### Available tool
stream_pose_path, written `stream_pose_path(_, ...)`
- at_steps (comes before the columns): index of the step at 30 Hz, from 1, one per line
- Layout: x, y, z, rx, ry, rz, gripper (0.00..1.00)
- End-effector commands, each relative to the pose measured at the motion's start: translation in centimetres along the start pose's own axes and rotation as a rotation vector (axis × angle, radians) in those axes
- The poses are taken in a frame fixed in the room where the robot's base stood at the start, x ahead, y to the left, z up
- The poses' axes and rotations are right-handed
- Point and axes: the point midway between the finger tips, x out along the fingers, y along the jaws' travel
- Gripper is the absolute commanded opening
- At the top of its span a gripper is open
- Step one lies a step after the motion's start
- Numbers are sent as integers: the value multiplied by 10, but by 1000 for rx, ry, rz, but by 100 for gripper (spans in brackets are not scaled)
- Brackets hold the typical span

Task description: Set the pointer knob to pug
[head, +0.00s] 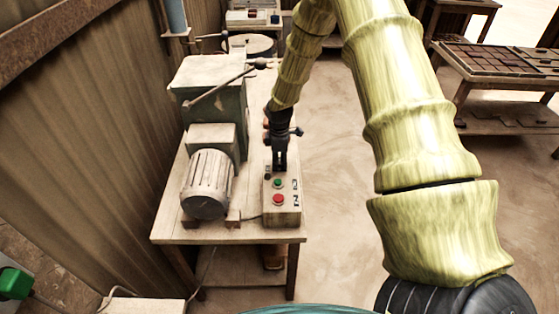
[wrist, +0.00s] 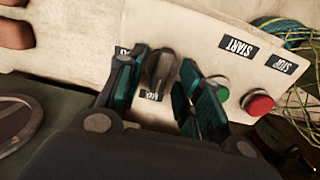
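The dark pointer knob (wrist: 161,68) sits on the pale control panel in the wrist view. Its long body runs roughly up and down in the picture, its lower end near a small black label (wrist: 152,96). I cannot read that label surely. A second label (wrist: 122,50) is mostly hidden behind a finger. My gripper (wrist: 164,66) has its teal fingers apart, one on each side of the knob, with a visible gap at the right finger. In the head view my gripper (head: 280,165) is over the far end of the control box (head: 284,213) and hides the knob.
A green button (wrist: 220,88) and a red button (wrist: 257,103) lie right of the knob, with START (wrist: 237,46) and STOP (wrist: 281,63) labels. The motor (head: 208,183) and machine housing (head: 212,85) stand left of the box on the table (head: 180,232).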

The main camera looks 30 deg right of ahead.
Motion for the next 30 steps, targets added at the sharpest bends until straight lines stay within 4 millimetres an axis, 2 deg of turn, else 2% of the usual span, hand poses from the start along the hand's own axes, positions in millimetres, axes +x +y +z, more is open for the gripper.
stream_pose_path(6,0,0,0,0,0,0,36)
stream_pose_path(8,0,0,0,0,0,0,27)
stream_pose_path(12,0,0,0,0,0,0,1)
stream_pose_path(23,0,0,0,23,-1,0,0)
stream_pose_path(30,0,1,0,138,-2,1,0)
